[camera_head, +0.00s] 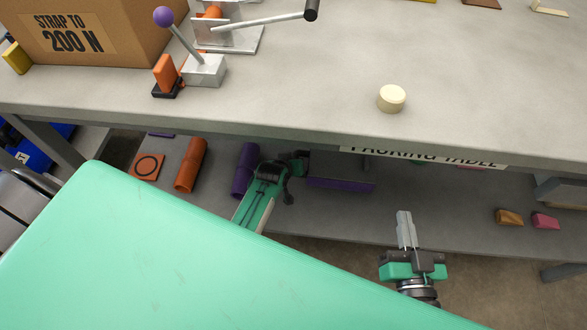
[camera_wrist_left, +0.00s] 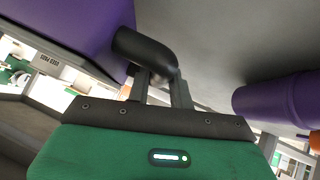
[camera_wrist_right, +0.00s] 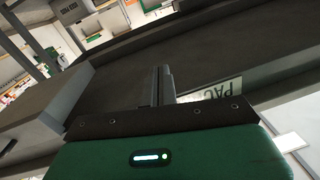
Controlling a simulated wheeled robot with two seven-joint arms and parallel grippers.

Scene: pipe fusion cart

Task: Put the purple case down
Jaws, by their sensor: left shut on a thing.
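The purple case (camera_head: 341,186) shows in the head view as a narrow purple strip below the front edge of the tabletop, over the lower shelf. In the left wrist view its purple side (camera_wrist_left: 62,25) fills the upper left, with a dark handle (camera_wrist_left: 143,52). My left gripper (camera_head: 297,162) is shut on that handle, left of the case. I cannot tell whether the case touches the shelf. My right gripper (camera_head: 404,228) is shut and empty, in front of the table. Its fingers show together in the right wrist view (camera_wrist_right: 163,85).
The lower shelf (camera_head: 440,215) holds a purple cylinder (camera_head: 243,168), an orange cylinder (camera_head: 191,165) and an orange square (camera_head: 148,167) on the left. Brown (camera_head: 509,217) and pink (camera_head: 545,221) blocks lie on the right. The tabletop (camera_head: 310,75) overhangs the shelf.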

